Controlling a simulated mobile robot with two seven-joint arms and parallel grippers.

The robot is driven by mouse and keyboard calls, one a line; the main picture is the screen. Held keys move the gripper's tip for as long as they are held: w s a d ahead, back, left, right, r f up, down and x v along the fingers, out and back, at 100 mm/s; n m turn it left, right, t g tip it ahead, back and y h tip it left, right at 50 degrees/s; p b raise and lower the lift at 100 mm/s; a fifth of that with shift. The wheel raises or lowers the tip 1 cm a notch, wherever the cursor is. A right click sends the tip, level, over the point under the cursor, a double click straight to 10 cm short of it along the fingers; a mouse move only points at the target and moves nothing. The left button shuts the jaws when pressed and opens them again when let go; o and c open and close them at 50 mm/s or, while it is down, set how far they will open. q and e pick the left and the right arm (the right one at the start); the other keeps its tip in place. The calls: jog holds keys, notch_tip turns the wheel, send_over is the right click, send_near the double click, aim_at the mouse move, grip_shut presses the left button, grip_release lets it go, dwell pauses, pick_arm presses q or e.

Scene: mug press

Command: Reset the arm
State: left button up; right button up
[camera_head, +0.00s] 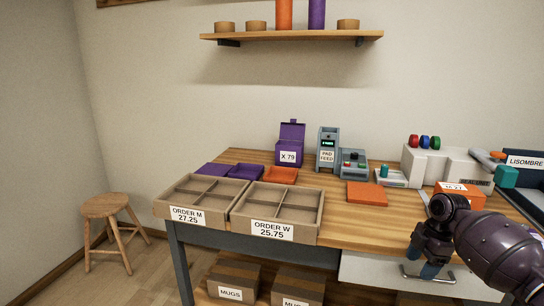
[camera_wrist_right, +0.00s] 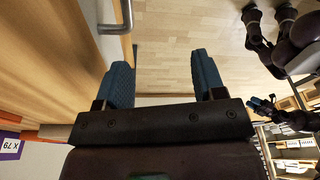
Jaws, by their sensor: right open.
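My right gripper (camera_head: 430,266) hangs in front of the table's right part, over the drawer front, with its blue fingers pointing down. In the right wrist view the two blue fingers (camera_wrist_right: 164,80) stand wide apart with nothing between them, above the wooden floor. My left gripper is out of the head view. In the right wrist view a small dark gripper with blue tips (camera_wrist_right: 264,106) shows at the right edge, apparently my left one, too small to read.
The wooden table (camera_head: 335,225) carries the ORDER M tray (camera_head: 186,214), the ORDER W tray (camera_head: 271,229), a purple box (camera_head: 290,150), the pad feeder (camera_head: 328,150) and an orange pad (camera_head: 367,193). A drawer handle (camera_head: 428,276) is close to my right gripper. A stool (camera_head: 106,207) stands left.

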jog(key=s+a+f+m+t+p, duration=0.2)
jog(key=s+a+f+m, duration=0.2)
jog(key=s+f, duration=0.6)
jog(key=s+a+f+m+t+p, duration=0.3)
jog(key=s+a+f, duration=0.3)
jog(key=s, duration=0.5)
pick_arm(q)
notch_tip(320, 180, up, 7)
jog(key=p, duration=0.4)
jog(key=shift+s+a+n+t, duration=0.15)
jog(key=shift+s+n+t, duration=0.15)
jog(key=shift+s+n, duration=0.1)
pick_arm(e)
jog(key=s+r+m+t+h, duration=0.1)
jog(key=s+r+m+t, duration=0.2)
jog(key=s, duration=0.9)
jog(key=s+r+m+t+h, duration=0.1)
jog(key=s+r+m+t, duration=0.2)
jog(key=s+m, duration=0.4)
jog(key=s+r, duration=0.1)
jog(key=s, duration=0.3)
jog(key=shift+s+a+r, duration=0.3)
jog(key=shift+s+a, duration=0.1)
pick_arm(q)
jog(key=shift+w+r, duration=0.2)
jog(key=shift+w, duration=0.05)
pick_arm(e)
jog(key=shift+c, duration=0.4)
